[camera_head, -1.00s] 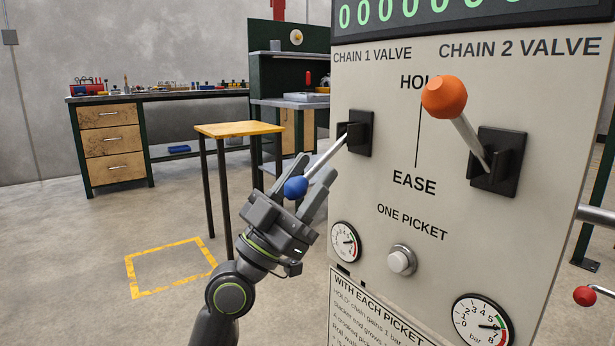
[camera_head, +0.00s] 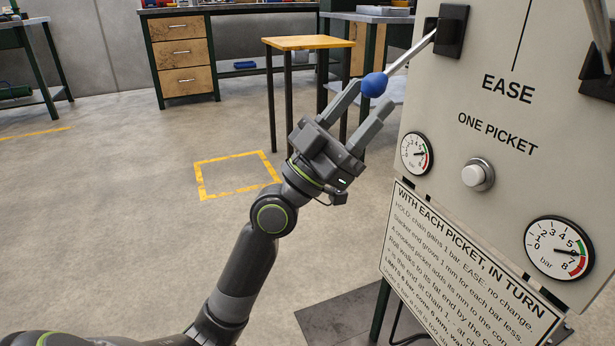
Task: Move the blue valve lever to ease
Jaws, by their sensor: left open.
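The blue knob (camera_head: 374,85) tops the slim metal valve lever (camera_head: 412,52), which runs down and left out of a black bracket (camera_head: 452,30) on the panel. The word EASE (camera_head: 508,88) is printed below and right of that bracket. My left gripper (camera_head: 370,96) is open, pointing up and right. Its two fingers straddle the blue knob near their tips; I cannot tell whether they touch it. The HOLD label is out of view. My right gripper is not in view.
The panel (camera_head: 430,100) bears gauges (camera_head: 417,153), a round button (camera_head: 477,175) and a printed sign (camera_head: 470,265). A second lever's shaft (camera_head: 598,25) shows at top right. A yellow-topped stool (camera_head: 308,43) stands behind the gripper. The floor at left is clear.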

